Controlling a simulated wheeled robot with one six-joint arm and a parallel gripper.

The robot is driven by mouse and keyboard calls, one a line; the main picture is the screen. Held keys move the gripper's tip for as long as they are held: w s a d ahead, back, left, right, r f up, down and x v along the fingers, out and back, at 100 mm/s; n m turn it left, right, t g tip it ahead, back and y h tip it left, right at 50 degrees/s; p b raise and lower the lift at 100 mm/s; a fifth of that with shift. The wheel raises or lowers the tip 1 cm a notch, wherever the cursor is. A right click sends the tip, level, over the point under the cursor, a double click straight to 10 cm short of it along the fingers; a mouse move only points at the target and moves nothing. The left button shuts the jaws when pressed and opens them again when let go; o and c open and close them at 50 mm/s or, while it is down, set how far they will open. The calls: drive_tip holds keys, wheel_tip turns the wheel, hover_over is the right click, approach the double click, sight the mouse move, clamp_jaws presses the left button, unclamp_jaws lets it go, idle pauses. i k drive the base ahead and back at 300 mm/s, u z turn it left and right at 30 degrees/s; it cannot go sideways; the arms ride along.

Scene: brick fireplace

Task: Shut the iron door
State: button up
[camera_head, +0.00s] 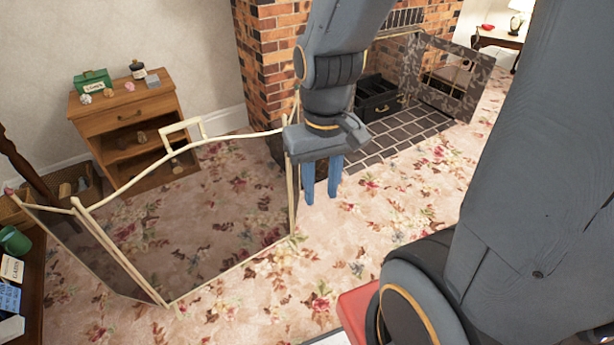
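The iron door (412,68) is a mottled dark grey frame around a see-through pane. It stands swung open at the right side of the brick fireplace (278,48), out over the dark tiled hearth (395,143). My gripper (321,196) points down in the middle of the view, with its two blue fingers apart and nothing between them. It is in front of the hearth, to the left of the door and well apart from it. My arm hides part of the fireplace opening.
A folding fire screen (130,182) with a pale frame and dark mesh stands at left, its right edge close to my gripper. A wooden cabinet (150,105) stands behind it. A black box (381,107) sits by the opening. Carpet (415,200) is clear right of my gripper.

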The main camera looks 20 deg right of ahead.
sight(446, 67)
drive_tip(key=u, duration=0.05)
drive_tip(key=k, duration=0.2)
drive_tip(key=z, duration=1.45)
drive_tip(key=i, duration=3.95)
drive_tip(key=u, duration=4.5)
drive_tip(key=k, duration=0.55)
drive_tip(key=z, duration=0.55)
